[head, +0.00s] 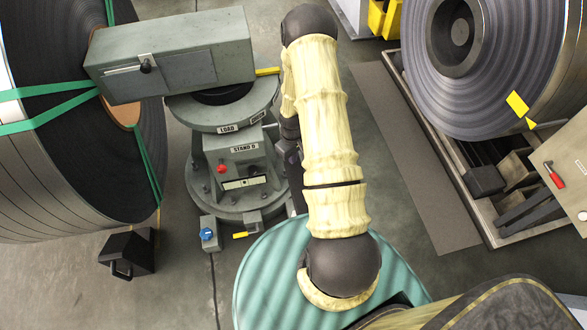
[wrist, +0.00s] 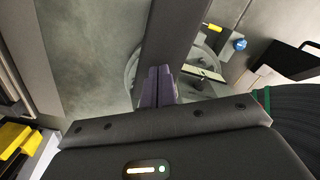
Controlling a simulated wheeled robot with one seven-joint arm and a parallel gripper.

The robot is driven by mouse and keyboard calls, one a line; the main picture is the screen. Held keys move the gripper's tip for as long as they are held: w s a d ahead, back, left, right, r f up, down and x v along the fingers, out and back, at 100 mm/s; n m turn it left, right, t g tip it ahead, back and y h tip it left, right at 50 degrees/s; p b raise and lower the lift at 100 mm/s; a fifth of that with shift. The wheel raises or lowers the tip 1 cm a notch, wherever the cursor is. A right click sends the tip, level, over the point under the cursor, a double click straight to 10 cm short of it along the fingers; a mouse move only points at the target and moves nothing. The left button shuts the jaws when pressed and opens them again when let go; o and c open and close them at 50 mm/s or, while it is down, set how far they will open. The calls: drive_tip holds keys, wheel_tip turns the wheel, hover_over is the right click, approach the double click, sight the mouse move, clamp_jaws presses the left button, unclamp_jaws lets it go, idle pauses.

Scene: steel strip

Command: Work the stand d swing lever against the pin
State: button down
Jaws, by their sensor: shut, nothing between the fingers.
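Stand D (head: 240,150) is a grey pedestal with a round turntable marked LOAD (head: 228,128) and a long grey box-shaped head (head: 175,55). A short yellow bar (head: 267,71), which looks like the swing lever's grip, sticks out at the turntable's upper right, close beside my arm. I cannot make out the pin. My gripper (wrist: 158,75) shows in the wrist view with its purple fingers together and nothing between them. A dark grey bar (wrist: 178,35) runs close by the fingertips; I cannot tell whether they touch. In the head view my arm mostly hides the gripper.
A large strapped coil (head: 60,190) stands at left and another coil (head: 475,60) at right. The stand's base carries a blue knob (head: 207,234) and a yellow handle (head: 240,235). A black box (head: 127,252) lies on the floor.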

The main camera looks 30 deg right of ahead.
idle(0.3)
wheel_tip(320, 180, up, 7)
drive_tip(key=p, duration=0.5)
idle(0.7)
drive_tip(key=s+a+r+m+t+p, duration=0.1)
drive_tip(key=a+r+p, duration=0.15)
drive_tip(key=r, duration=0.75)
drive_tip(key=s+a+r+p, duration=0.1)
drive_tip(key=a+r, duration=0.3)
drive_tip(key=r, duration=0.7)
drive_tip(key=s+a+r+m+t+p, duration=0.1)
drive_tip(key=s+a+r+p, duration=0.1)
drive_tip(key=s+a+r, duration=0.5)
drive_tip(key=s+r, duration=0.3)
drive_tip(key=r, duration=0.3)
drive_tip(key=shift+s+m+t, duration=0.25)
drive_tip(key=shift+m+t, duration=0.05)
drive_tip(key=shift+m, duration=0.1)
drive_tip(key=shift+a, duration=0.1)
